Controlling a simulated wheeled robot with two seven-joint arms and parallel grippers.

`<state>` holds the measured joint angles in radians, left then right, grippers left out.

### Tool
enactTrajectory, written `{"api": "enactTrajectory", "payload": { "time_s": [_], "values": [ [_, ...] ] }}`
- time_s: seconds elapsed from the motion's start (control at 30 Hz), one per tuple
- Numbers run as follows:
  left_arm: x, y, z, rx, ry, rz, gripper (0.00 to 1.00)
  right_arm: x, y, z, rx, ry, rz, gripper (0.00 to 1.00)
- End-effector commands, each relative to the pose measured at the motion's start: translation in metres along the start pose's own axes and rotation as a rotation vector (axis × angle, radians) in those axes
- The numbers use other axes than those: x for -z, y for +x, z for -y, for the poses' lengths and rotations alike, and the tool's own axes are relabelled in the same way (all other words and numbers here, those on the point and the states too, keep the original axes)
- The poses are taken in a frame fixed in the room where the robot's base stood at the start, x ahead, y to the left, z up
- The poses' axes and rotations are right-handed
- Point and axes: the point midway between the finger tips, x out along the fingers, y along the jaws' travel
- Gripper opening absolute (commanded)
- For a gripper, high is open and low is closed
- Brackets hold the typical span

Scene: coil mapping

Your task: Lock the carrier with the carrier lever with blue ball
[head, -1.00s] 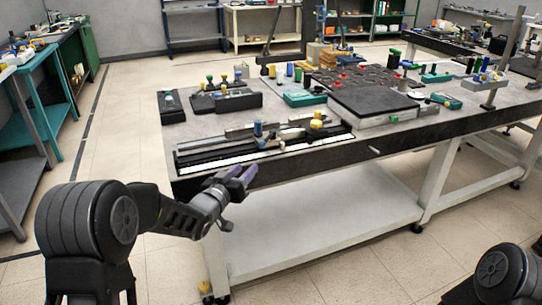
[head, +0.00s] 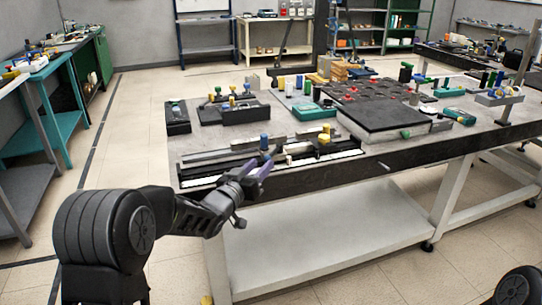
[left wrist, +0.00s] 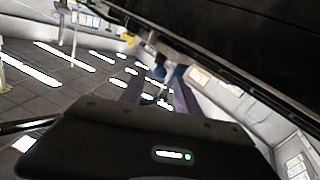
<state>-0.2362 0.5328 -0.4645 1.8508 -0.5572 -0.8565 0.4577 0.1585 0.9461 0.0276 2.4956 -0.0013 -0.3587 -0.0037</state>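The blue ball (head: 264,142) of the carrier lever stands at the front of the long rail assembly (head: 215,178) on the table's near left edge. A yellow-topped knob (head: 324,137) sits to its right on the same assembly. My left gripper (head: 258,172) is just in front of the table edge, below and near the blue ball, its purple fingers apart. My right gripper is out of view.
A dark flat plate (head: 380,115) and a dark board with round recesses lie to the right. Black blocks with colored knobs (head: 243,112) and a teal box (head: 315,112) stand behind the rail. The floor left of the table is clear.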

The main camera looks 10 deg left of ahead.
Motion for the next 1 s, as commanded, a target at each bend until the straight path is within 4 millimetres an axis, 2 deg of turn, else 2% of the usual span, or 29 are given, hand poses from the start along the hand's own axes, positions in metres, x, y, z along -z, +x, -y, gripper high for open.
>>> {"api": "enactTrajectory", "payload": {
  "time_s": [0.3,0.5,0.83,1.0],
  "values": [
    [-0.001,0.046,-0.001,-0.002,0.003,0.002,0.39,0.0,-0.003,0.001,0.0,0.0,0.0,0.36],
    [-0.001,0.067,-0.001,-0.001,0.002,0.002,0.39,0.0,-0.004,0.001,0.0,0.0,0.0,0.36],
    [0.0,0.071,-0.001,-0.001,0.0,0.001,0.39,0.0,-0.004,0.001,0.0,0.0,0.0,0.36],
    [0.0,0.071,-0.001,-0.001,0.0,0.001,0.25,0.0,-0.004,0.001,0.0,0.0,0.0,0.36]
  ]
}}
